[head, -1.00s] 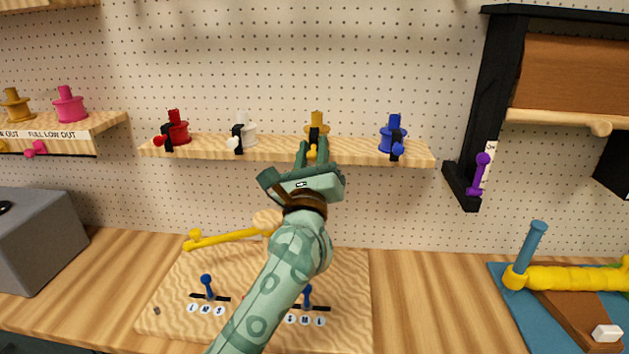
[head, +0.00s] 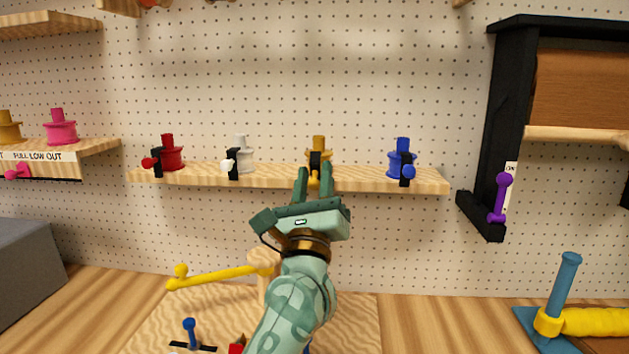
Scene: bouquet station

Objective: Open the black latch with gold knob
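The black latch (head: 316,161) sits in front of a gold spool (head: 319,143) on the wooden wall shelf (head: 375,180). Its gold knob (head: 313,181) shows between the fingertips of my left gripper (head: 315,174). The two fingers point up at the shelf, one on each side of the knob, with a gap between them. I cannot tell whether either finger touches the knob. The fingers hide the lower part of the latch. My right gripper is out of view.
On the same shelf stand a red spool (head: 171,153), a white spool (head: 241,155) and a blue spool (head: 401,156), each with a black latch. A yellow lever (head: 220,276) is below, over the bench.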

